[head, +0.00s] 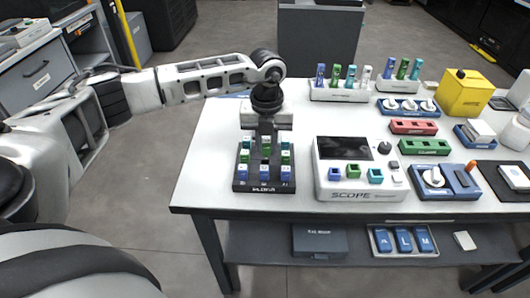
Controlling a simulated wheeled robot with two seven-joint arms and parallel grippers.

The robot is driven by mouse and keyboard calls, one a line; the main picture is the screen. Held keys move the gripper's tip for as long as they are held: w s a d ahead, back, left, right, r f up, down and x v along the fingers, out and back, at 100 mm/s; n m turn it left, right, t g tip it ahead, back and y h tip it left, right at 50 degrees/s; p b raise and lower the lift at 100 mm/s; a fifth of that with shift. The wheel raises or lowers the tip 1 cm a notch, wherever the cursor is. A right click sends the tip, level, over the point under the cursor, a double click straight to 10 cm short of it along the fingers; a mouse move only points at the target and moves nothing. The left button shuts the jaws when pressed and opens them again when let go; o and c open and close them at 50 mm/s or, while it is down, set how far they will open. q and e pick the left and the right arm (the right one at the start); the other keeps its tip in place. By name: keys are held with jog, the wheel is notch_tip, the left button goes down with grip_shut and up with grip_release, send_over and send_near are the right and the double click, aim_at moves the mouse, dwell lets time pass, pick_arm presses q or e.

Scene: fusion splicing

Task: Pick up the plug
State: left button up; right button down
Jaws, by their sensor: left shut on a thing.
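A dark rack (264,188) stands at the front left of the white table, with rows of small green, white and blue plugs in it. My left gripper (266,136) points straight down at the back middle of this rack. It is shut on a plug, which its fingers mostly hide. I cannot tell whether that plug is still seated in the rack or lifted.
A white SCOPE box (358,194) with coloured sockets stands close right of the rack. Behind it is a white holder (340,95) with upright coloured pieces. A yellow box (465,92) is at the back right.

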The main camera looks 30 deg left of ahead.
pick_arm(q)
jog(key=d+r+b, duration=0.2)
jog(key=d+r, duration=0.7)
jog(key=d, duration=0.4)
jog(key=shift+w+d, duration=0.15)
jog(key=shift+d, duration=0.2)
